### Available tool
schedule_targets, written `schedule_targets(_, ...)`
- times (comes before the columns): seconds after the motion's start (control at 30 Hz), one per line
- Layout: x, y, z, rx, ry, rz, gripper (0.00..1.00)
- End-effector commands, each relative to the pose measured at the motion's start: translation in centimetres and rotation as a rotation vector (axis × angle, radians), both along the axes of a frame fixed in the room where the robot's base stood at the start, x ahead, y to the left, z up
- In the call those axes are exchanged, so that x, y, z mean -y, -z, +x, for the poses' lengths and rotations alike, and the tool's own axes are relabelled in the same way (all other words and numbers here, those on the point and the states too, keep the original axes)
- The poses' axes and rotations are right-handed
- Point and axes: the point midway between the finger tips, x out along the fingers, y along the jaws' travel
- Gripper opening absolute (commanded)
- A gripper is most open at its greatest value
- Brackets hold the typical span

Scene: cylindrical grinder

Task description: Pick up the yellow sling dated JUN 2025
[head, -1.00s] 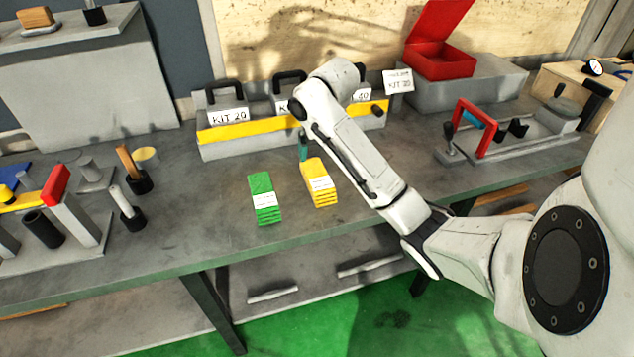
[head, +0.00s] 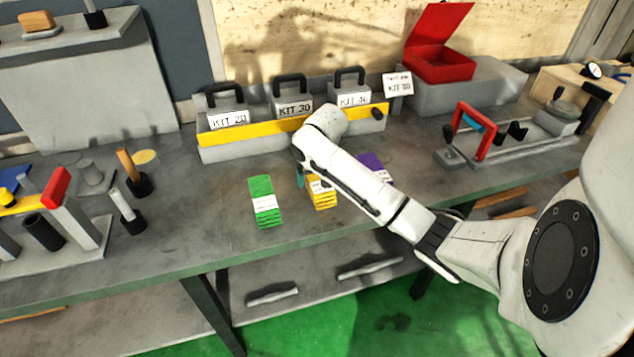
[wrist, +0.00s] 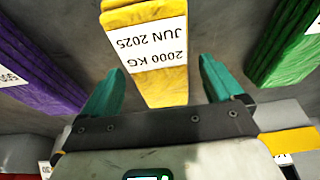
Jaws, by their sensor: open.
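The yellow sling (wrist: 158,88) lies on the bench in the wrist view, with a white label (wrist: 145,45) reading JUN 2025 and 2000 KG, upside down. In the head view the yellow sling (head: 322,200) is partly hidden behind my arm. My gripper (wrist: 155,88) is open, with one teal finger on each side of the sling's near end. I cannot tell whether the fingers touch it. In the head view my gripper (head: 300,175) shows only as a bit of teal beside the sling.
A green sling (head: 264,201) lies left of the yellow one and a purple sling (head: 376,165) lies right, partly behind my arm. Behind them stands a grey tray with a yellow front strip (head: 250,131), holding several KIT boxes. The bench front left of the green sling is clear.

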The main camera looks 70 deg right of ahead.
Motion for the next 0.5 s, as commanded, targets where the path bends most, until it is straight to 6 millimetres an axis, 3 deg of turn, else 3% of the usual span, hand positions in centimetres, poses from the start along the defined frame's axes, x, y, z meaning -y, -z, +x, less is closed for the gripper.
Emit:
schedule_targets(0.2,0.03,0.01,0.01,0.001,0.000,-0.001,0.92)
schedule_targets(0.5,0.01,-0.01,0.01,0.001,0.000,-0.001,0.63)
